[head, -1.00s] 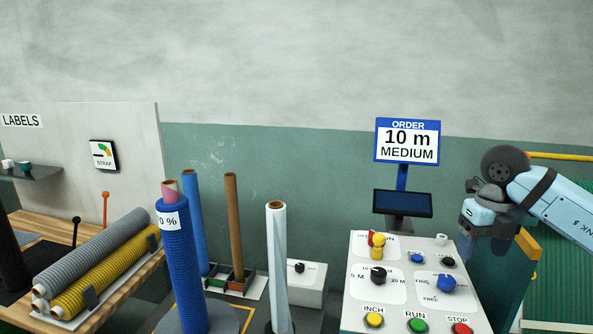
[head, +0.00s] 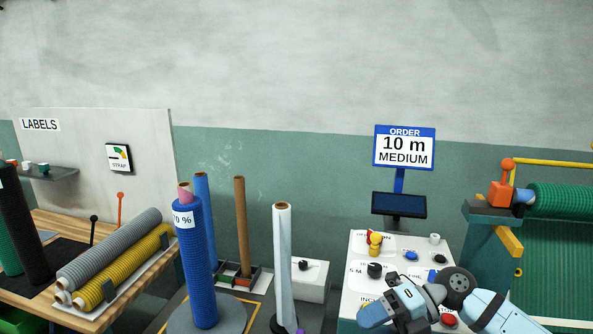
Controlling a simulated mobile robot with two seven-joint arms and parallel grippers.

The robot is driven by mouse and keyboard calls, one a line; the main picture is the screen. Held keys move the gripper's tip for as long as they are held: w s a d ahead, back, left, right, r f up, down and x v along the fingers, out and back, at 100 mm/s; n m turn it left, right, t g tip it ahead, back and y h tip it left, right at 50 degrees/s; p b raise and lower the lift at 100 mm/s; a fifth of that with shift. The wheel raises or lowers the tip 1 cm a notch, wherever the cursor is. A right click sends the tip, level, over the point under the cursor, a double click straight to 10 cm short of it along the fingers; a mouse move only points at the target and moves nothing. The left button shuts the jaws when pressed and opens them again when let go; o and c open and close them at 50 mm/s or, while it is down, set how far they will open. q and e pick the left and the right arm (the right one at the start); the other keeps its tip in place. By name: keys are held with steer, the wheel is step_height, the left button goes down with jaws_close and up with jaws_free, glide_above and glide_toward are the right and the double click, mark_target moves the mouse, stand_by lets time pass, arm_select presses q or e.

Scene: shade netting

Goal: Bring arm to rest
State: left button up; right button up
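My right arm comes in from the lower right. Its light blue and dark grey gripper (head: 397,312) is low in the head view, in front of the control panel (head: 357,246). It covers the panel's lower buttons, apart from part of a red one (head: 448,320). The fingertips are cut off or hidden, so I cannot tell whether it is open or shut. I see nothing held in it. My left gripper is not in view.
An order sign (head: 404,148) reads 10 m MEDIUM above a dark screen (head: 399,205). A blue roll (head: 197,265) and a white roll (head: 283,262) stand upright left of the panel. A green net roll (head: 570,200) is at right. Grey and yellow rolls (head: 125,265) lie on the wooden bench.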

steer(key=s+a+r+m+t+y+p, duration=0.1)
steer(key=s+a+m+t+y, duration=0.1)
steer(key=a+m+t+y, duration=0.3)
steer(key=s+d+f+m+t+h+p, duration=0.25)
steer(key=f+m+t+h, duration=0.35)
steer(key=m, duration=0.5)
steer(key=s+d+f+m+t+h+p, duration=0.1)
steer(key=d+f+m+t+h+p, duration=0.2)
steer(key=m+t, duration=0.75)
steer(key=s+d+f+m+g+h, duration=0.2)
steer(key=s+f+m+g+h, duration=0.1)
steer(key=s+f, duration=0.4)
steer(key=s+d+f+m+g+h, duration=0.3)
steer(key=s+f+m+g, duration=0.2)
steer(key=s+f+m, duration=0.1)
steer(key=shift+s+d+f, duration=0.2)
steer(key=shift+s+f, duration=0.3)
steer(key=shift+f, duration=0.4)
